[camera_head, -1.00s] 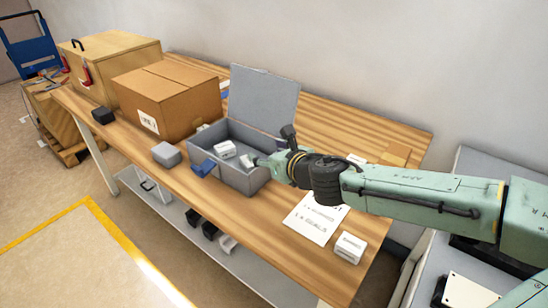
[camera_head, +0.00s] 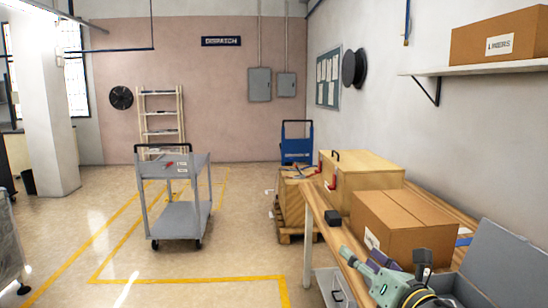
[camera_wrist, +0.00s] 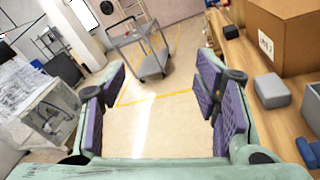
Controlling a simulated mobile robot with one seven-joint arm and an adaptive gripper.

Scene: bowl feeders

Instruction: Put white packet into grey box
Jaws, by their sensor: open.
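My gripper (camera_head: 364,264) is at the bottom right of the head view, by the table's front edge. The white packet is not visible in either current view.
A cardboard carton (camera_head: 405,225) and a wooden case (camera_head: 358,180) stand on the table. A grey block (camera_wrist: 272,90) and a blue item (camera_wrist: 309,150) lie near the right of my gripper. A grey trolley (camera_head: 178,215) stands on open floor.

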